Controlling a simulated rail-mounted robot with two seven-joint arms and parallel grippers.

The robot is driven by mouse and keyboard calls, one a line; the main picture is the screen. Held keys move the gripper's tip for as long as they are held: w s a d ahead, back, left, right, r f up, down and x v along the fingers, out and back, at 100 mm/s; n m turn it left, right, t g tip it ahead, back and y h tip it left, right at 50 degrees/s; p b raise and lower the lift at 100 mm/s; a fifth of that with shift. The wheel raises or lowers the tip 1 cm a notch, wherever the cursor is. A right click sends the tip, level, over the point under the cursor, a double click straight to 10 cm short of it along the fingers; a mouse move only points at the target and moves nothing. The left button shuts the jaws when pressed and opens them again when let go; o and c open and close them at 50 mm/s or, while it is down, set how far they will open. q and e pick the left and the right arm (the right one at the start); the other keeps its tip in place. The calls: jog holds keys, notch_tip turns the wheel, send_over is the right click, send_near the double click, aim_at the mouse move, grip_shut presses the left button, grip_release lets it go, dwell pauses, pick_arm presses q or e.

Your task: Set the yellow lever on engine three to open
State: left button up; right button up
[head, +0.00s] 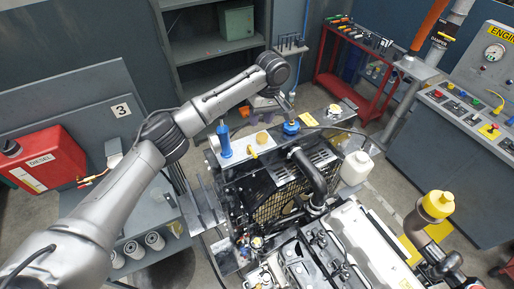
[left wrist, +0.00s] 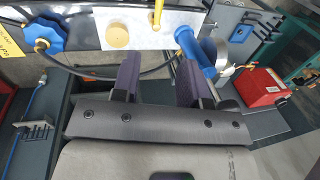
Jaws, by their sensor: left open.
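The yellow lever (head: 252,152) is on the light panel (head: 236,152) at the end of the engine (head: 285,190) in the head view. It also shows at the top of the left wrist view (left wrist: 157,15), pointing up and down the picture there. A blue handle (head: 224,140), a round tan knob (head: 263,137) and a blue knob (head: 291,128) are near it. My left gripper (left wrist: 158,75) is open and empty, its two dark purple fingers pointing toward the panel, apart from the lever. In the head view it is partly hidden beyond the panel. My right gripper is not in view.
A plate marked 3 (head: 121,110) is on the grey panel at left, near a red diesel can (head: 45,160). A red tool cart (head: 350,75) and a control console (head: 470,105) stand at right. A black hose (left wrist: 110,75) crosses near my left fingers.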

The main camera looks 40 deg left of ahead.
pick_arm(q)
jog(key=f, duration=0.1)
jog(key=b, duration=0.1)
send_over(253, 152)
jog(key=w, duration=0.1)
notch_tip(253, 152, down, 8)
jog(key=r, duration=0.1)
notch_tip(253, 152, down, 4)
jog(key=shift+s+d+r+p, duration=0.1)
jog(key=shift+r+p, duration=0.1)
jog(key=shift+p, duration=0.4)
jog(key=shift+s+f, duration=0.15)
jog(key=shift+f, duration=0.85)
grip_shut()
